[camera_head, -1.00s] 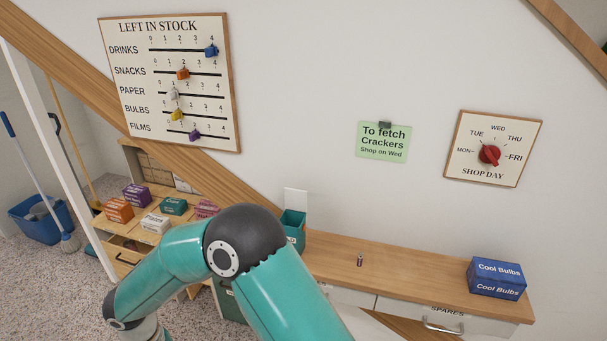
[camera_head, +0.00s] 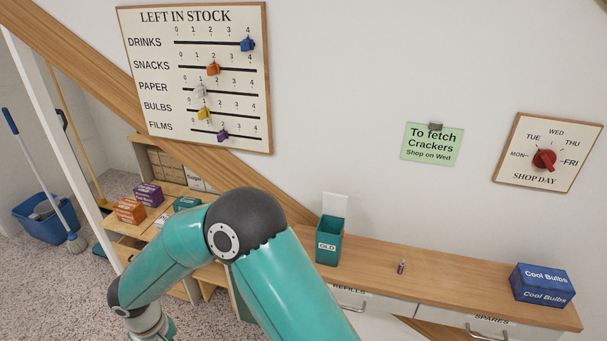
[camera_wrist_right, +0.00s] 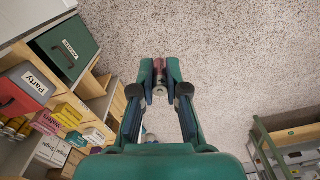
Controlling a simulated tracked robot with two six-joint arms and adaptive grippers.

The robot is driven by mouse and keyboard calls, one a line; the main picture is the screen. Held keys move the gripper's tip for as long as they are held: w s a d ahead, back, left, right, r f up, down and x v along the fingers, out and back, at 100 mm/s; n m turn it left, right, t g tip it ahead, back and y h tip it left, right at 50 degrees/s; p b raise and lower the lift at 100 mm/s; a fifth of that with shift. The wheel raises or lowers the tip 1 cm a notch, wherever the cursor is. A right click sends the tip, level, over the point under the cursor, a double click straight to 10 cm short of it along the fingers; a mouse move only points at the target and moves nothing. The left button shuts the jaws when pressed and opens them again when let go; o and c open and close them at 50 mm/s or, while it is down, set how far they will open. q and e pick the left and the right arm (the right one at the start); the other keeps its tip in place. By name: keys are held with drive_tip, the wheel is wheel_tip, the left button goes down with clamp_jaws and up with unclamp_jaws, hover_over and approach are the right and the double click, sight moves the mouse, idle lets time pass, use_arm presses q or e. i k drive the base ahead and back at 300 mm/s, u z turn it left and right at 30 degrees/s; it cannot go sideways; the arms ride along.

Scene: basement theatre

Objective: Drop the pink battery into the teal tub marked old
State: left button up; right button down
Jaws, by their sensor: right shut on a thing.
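The teal tub marked OLD (camera_head: 328,243) stands open-topped on the wooden shelf top, just right of my arm's elbow in the head view. My right gripper (camera_wrist_right: 160,80) is shut on a small pinkish-red battery (camera_wrist_right: 159,66) with a grey end, seen in the right wrist view above speckled floor. The fingers cover its sides. The tub is not seen in the wrist view. Another small reddish-purple cylinder (camera_head: 401,267) stands on the shelf top, right of the tub. My left gripper is not in view.
A blue Cool Bulbs box (camera_head: 543,286) sits at the shelf's right end. A pale card (camera_head: 335,205) rises behind the tub. Small boxes (camera_head: 130,210) stand on the left shelves. In the wrist view, a red Party box (camera_wrist_right: 22,90) and other stock lie left.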

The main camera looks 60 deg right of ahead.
sight(334, 263)
drive_tip(key=z, duration=2.9)
drive_tip(key=k, duration=0.15)
drive_tip(key=u, duration=1.4)
